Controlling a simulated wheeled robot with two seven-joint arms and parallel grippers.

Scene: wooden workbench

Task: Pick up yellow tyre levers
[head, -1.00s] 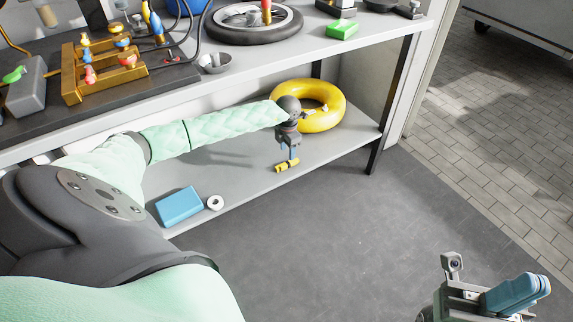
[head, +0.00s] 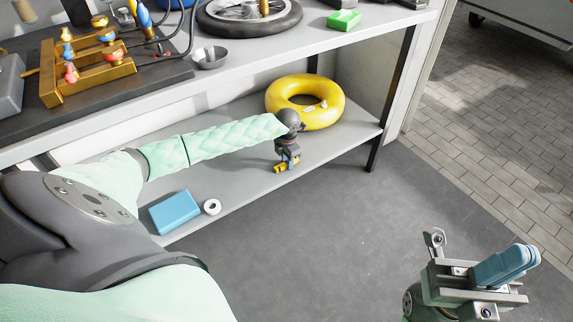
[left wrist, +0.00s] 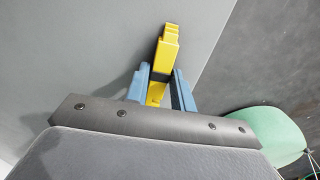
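The yellow tyre levers (head: 280,169) lie on the lower shelf near its front edge. In the left wrist view the levers (left wrist: 167,52) form a stepped yellow block that reaches down between the blue fingers. My left gripper (head: 287,163) is lowered over them; in the left wrist view its fingers (left wrist: 160,90) stand apart, one on each side of the levers, with a gap visible at the right finger. The part of the levers deep between the fingers is partly hidden. My right gripper (head: 507,266) is over the floor at lower right, empty, its blue fingers together.
A yellow ring (head: 330,113) lies behind my left gripper on the lower shelf (head: 240,180). A blue box (head: 175,211) and a white roll (head: 212,207) lie further left. The upper bench carries a wheel (head: 225,22), a bowl (head: 209,58) and a green block (head: 344,20). A dark leg (head: 390,100) stands at right.

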